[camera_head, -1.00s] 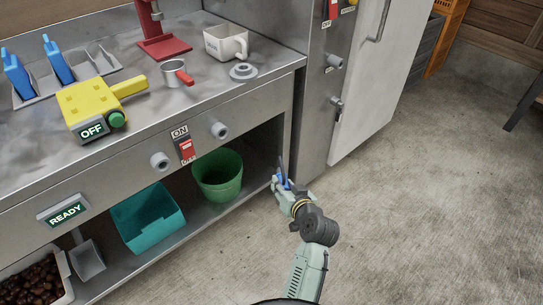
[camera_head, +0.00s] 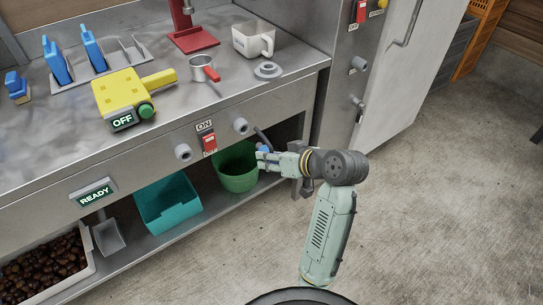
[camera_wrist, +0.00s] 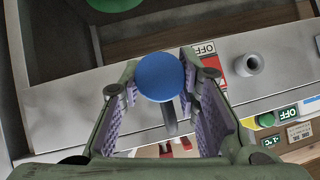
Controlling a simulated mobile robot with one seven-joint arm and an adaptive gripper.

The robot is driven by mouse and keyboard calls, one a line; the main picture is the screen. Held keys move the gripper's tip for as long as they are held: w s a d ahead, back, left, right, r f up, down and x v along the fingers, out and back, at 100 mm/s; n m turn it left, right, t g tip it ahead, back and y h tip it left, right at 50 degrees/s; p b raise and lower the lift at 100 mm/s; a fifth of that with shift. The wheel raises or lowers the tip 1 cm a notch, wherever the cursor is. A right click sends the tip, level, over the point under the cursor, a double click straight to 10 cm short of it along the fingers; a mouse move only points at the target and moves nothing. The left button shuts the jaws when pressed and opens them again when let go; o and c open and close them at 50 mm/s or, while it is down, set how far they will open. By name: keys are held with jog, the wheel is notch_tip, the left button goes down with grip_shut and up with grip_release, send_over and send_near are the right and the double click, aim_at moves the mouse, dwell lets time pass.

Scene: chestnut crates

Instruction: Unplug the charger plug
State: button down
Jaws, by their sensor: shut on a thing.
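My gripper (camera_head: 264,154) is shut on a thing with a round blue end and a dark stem. In the wrist view its blue end (camera_wrist: 158,77) sits between the fingertips, and the stem runs away past it. In the head view the stem leans up and left in front of the cabinet, near the right grey knob (camera_head: 240,126). My gripper is in front of the open shelf, by the green bucket (camera_head: 236,172). I cannot pick out a charger plug for certain. A yellow box (camera_head: 120,92) with a handle, a green button and an OFF display stands on the counter.
A red switch (camera_head: 209,142) marked ON sits between the right knob and the left knob (camera_head: 183,152). A READY display (camera_head: 95,193) is lower left. A teal bin (camera_head: 168,204) stands on the shelf. A mug (camera_head: 252,40) and red-handled pot (camera_head: 199,69) stand on the counter. The floor at right is clear.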

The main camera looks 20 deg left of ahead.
aim_at(260, 144)
jog(key=shift+w+a, duration=0.9)
jog(key=shift+a, duration=0.25)
jog(key=shift+w+a, duration=0.9)
jog(key=shift+a, duration=0.2)
jog(key=shift+r+p, duration=0.1)
jog(key=shift+p, duration=0.5)
jog(key=shift+a, duration=0.15)
jog(key=shift+w+a+p, duration=0.3)
jog(key=shift+w+a, duration=0.75)
jog(key=shift+a, duration=0.25)
jog(key=c, duration=1.1)
grip_release()
jog(key=shift+d, duration=0.1)
jog(key=v, duration=1.1)
jog(key=shift+s+d+r, duration=0.2)
jog(key=shift+d+r, duration=0.05)
jog(key=shift+d, duration=0.05)
